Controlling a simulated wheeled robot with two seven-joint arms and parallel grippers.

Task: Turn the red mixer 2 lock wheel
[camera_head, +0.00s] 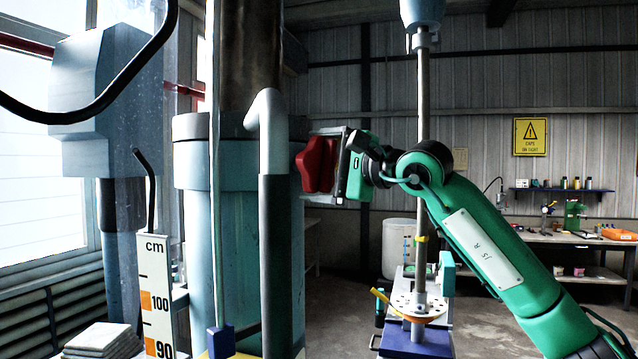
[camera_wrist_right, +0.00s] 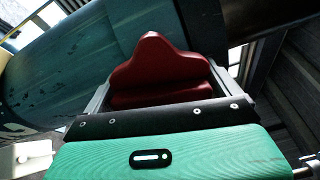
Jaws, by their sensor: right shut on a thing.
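The red lock wheel (camera_head: 316,164) sits on the right side of the blue-grey mixer column (camera_head: 236,178) in the head view. My right gripper (camera_head: 330,163) is at the wheel from the right, shut on it. In the right wrist view the red wheel (camera_wrist_right: 162,72) shows between the two grey fingers of my right gripper (camera_wrist_right: 165,85), with the column behind it. The fingers hide part of the wheel's edges. My left gripper is in neither view.
A grey pipe (camera_head: 276,200) runs down the front of the column. A tall steel shaft (camera_head: 422,150) stands behind my right arm, above a blue base (camera_head: 415,342). A centimetre scale (camera_head: 155,300) stands at the left. A workbench (camera_head: 560,240) is at the back right.

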